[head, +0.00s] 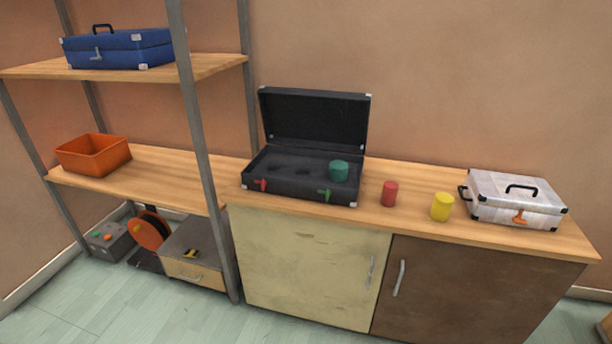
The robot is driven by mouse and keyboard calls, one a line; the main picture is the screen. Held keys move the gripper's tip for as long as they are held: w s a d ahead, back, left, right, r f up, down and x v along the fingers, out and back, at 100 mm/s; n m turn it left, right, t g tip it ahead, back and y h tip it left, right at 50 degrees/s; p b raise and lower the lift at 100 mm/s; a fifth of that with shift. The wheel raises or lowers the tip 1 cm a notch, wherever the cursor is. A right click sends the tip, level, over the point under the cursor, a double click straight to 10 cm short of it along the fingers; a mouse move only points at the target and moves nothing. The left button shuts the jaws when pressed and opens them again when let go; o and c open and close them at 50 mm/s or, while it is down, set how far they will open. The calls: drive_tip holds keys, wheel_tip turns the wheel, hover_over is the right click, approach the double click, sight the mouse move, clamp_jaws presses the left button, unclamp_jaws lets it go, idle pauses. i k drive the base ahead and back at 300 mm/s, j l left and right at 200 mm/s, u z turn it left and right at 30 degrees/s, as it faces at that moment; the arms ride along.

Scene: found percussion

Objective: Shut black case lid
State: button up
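The black case (285,188) sits on the wooden counter with its lid (315,120) open. The lid stands up at the back, leaning slightly away from the base. A green cylinder (339,171) sits in the right part of the case, with dark round recesses to its left. A red latch (263,185) and a green latch (325,195) show on the front of the case. My gripper is not in view.
A red cylinder (389,194), a yellow cylinder (442,207) and a shut silver case (515,200) stand right of the black case on the counter (410,219). Left, a shelf unit's post (205,150) rises near it, with a blue case (120,50) and an orange bin (93,157).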

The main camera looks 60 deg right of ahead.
sight(324, 120)
drive_tip(key=i+z, duration=0.1)
drive_tip(key=z, duration=0.3)
drive_tip(key=i+j+z, duration=0.1)
drive_tip(key=z, duration=0.25)
drive_tip(key=i+z, duration=0.1)
drive_tip(key=z, duration=0.3)
drive_tip(key=i+j+z, duration=0.1)
drive_tip(key=z, duration=0.25)
drive_tip(key=k+j, duration=0.05)
